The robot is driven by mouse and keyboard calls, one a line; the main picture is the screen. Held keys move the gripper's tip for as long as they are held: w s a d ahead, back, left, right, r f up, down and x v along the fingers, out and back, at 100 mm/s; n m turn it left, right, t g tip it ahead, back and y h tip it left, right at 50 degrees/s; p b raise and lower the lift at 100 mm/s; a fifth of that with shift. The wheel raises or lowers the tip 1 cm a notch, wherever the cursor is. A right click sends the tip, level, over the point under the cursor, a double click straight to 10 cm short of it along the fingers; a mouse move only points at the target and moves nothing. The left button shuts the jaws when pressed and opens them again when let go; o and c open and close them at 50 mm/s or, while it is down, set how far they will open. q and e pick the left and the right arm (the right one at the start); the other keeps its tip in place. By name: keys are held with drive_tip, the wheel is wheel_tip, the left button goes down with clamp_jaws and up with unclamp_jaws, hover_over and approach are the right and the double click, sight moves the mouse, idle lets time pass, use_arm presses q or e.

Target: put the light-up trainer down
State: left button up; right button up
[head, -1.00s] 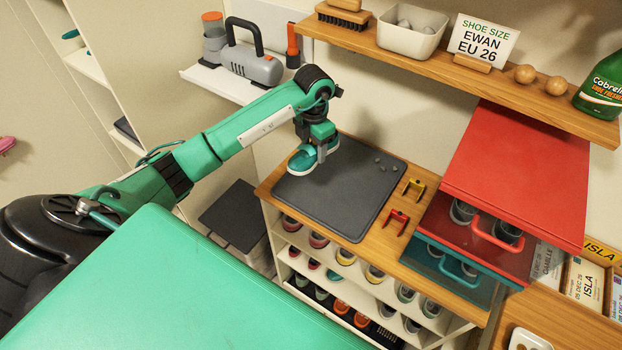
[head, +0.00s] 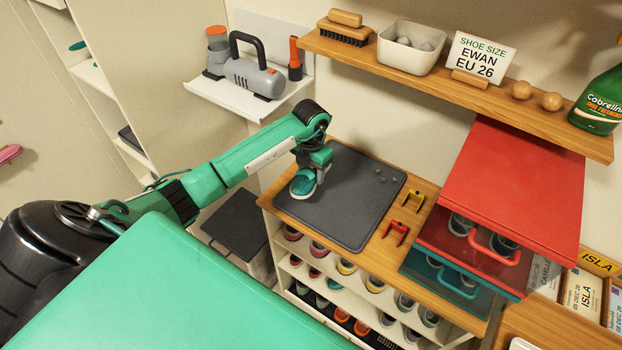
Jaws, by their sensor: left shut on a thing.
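The light-up trainer (head: 303,185), teal with a pale sole edge, is at the left part of the dark grey mat (head: 350,215) on top of the wooden-topped shoe cubby. My left gripper (head: 317,172) is shut on the trainer from above. The gripper and wrist hide part of the shoe. I cannot tell whether its sole touches the mat or is just above it. My right gripper is not in view.
Small grey pebble-like bits (head: 385,176) lie on the mat's far right. A wooden shelf (head: 450,83) hangs above. The mat's middle is clear.

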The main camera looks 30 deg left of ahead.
sight(311, 180)
use_arm(q)
wheel_tip(311, 180, down, 4)
drive_tip(key=shift+r+p, duration=0.2)
drive_tip(key=shift+p, duration=0.6)
drive_tip(key=shift+f, duration=0.45)
drive_tip(key=shift+f+b, duration=0.3)
drive_tip(key=o, duration=1.1)
drive_tip(key=shift+r, duration=0.1)
